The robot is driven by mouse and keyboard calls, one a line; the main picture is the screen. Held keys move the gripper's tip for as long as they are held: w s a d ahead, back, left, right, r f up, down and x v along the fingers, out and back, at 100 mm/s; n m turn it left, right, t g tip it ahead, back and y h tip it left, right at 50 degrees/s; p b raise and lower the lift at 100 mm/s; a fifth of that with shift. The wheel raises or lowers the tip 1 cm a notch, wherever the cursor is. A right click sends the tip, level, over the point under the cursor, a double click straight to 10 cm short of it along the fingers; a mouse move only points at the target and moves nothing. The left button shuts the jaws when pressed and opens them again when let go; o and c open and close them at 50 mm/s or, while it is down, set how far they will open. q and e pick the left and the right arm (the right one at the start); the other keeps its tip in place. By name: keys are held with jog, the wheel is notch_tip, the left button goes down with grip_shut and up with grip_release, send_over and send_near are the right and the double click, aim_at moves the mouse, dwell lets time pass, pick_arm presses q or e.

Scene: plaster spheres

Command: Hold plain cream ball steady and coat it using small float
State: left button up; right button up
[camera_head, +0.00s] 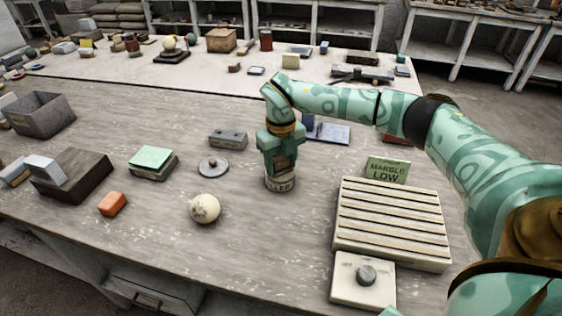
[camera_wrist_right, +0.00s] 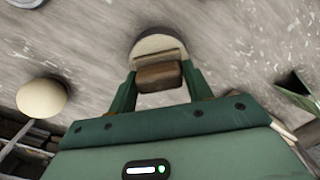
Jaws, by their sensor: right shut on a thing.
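The cream ball (camera_head: 205,208) rests on the near part of the table, with small marks near its top. A cream ball also shows at the left of the right wrist view (camera_wrist_right: 42,98). My right gripper (camera_head: 281,165) points down, to the right of the ball and apart from it. It is shut on a brown block-like handle (camera_wrist_right: 159,76). Below the handle is a pale round base (camera_head: 280,183) with lettering on its side, at or just above the table. I cannot tell whether this is the small float. My left gripper is not in view.
A slatted rack (camera_head: 391,222) and a green sign (camera_head: 387,170) stand at the right, with a knobbed pale block (camera_head: 363,278) in front. A grey disc with a knob (camera_head: 213,167), a green-topped block (camera_head: 153,163) and an orange block (camera_head: 112,204) lie at the left.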

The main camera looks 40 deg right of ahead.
aim_at(281, 159)
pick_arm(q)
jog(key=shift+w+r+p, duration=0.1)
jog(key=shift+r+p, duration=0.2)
pick_arm(e)
jog(key=shift+s+f, duration=0.1)
jog(key=shift+f, duration=0.05)
dwell(1.0)
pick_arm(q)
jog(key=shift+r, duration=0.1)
